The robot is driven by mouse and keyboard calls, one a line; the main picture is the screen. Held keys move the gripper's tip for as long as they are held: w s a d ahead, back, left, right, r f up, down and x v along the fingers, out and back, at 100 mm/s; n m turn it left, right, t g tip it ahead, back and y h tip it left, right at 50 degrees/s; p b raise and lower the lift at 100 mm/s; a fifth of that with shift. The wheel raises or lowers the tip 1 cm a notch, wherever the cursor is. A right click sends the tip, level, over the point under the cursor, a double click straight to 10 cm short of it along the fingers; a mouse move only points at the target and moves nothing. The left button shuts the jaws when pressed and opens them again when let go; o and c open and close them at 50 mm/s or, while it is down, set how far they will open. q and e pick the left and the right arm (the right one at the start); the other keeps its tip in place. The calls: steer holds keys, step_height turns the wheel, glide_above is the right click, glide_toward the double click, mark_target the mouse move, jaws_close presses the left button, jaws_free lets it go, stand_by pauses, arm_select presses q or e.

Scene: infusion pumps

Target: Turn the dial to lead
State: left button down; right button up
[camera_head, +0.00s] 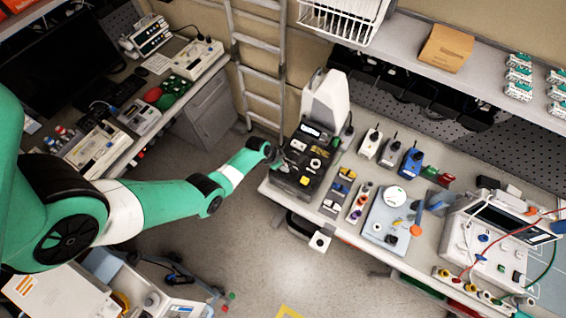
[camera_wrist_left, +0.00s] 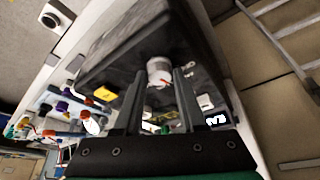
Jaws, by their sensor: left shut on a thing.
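A dark box-shaped device (camera_head: 292,182) stands at the left end of the bench, with white, yellow and black parts on its top. It fills the middle of the left wrist view (camera_wrist_left: 125,45). On its face is a pale round dial (camera_wrist_left: 159,68) with a small red mark. My left gripper (camera_wrist_left: 160,83) has its two fingers on either side of the dial and is shut on it. In the head view, my left gripper (camera_head: 274,157) reaches the device's left side, and the dial is hidden there. Lettering around the dial cannot be read. My right gripper is not in view.
A white upright housing (camera_head: 325,100) stands behind the device. Small coloured modules (camera_head: 358,203) and a white scale-like unit (camera_head: 388,218) are to its right on the bench. A ladder (camera_head: 262,60) stands behind my left arm. Open floor (camera_head: 225,240) lies in front.

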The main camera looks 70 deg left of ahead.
arm_select(q)
steer(key=m+h, duration=0.1)
steer(key=m, duration=0.1)
steer(key=shift+a+m+p, duration=0.15)
steer(key=shift+m+p, duration=0.15)
steer(key=shift+m, duration=0.1)
steer(key=m+h, duration=0.1)
steer(key=m, duration=0.1)
steer(key=shift+m, duration=0.4)
steer(key=shift+a+f+m+g+h+b, duration=0.15)
steer(key=shift+m+g+h+b, duration=0.4)
steer(key=shift+m, duration=0.55)
steer(key=shift+m+b, duration=0.85)
steer(key=shift+m, duration=0.15)
steer(key=shift+c, duration=2.4)
jaws_free()
steer(key=shift+w, duration=0.1)
